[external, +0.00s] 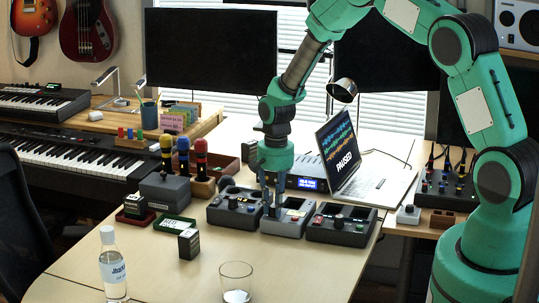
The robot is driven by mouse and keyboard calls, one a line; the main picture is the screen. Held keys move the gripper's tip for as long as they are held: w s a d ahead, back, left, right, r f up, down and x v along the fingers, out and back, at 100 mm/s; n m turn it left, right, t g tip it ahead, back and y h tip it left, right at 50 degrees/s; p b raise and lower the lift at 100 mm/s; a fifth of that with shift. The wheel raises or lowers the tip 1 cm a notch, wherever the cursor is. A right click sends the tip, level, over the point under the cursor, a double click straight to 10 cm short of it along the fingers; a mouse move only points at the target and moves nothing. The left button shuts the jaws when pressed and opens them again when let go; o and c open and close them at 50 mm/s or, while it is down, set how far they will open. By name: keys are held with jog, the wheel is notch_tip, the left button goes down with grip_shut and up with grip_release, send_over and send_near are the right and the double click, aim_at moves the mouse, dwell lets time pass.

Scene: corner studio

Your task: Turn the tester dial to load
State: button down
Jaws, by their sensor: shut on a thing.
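My gripper (272,208) points straight down at the left part of the middle box. Its fingers are shut on a dial there, which they hide almost wholly. The dial's pointer and markings cannot be read, and I cannot make out which box is labelled as the tester.
An open laptop (380,181) showing "PAUSED" and a unit with a blue display (309,184) stand behind the boxes. Microphones (201,160) stand at the left. A bottle (113,268) and a glass (235,284) stand in front.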

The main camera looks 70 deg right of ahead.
aim_at(274, 204)
jog(key=shift+w+d+r+m, duration=0.15)
jog(key=shift+m, duration=0.4)
jog(key=shift+w+d+r+m, duration=0.15)
jog(key=shift+m, duration=0.4)
jog(key=c, duration=1.7)
grip_release()
jog(key=shift+d, duration=0.1)
jog(key=shift+o, duration=0.8)
jog(key=shift+s+a+f, duration=0.2)
jog(key=shift+r, duration=0.1)
notch_tip(274, 204, up, 12)
jog(key=shift+s, duration=0.1)
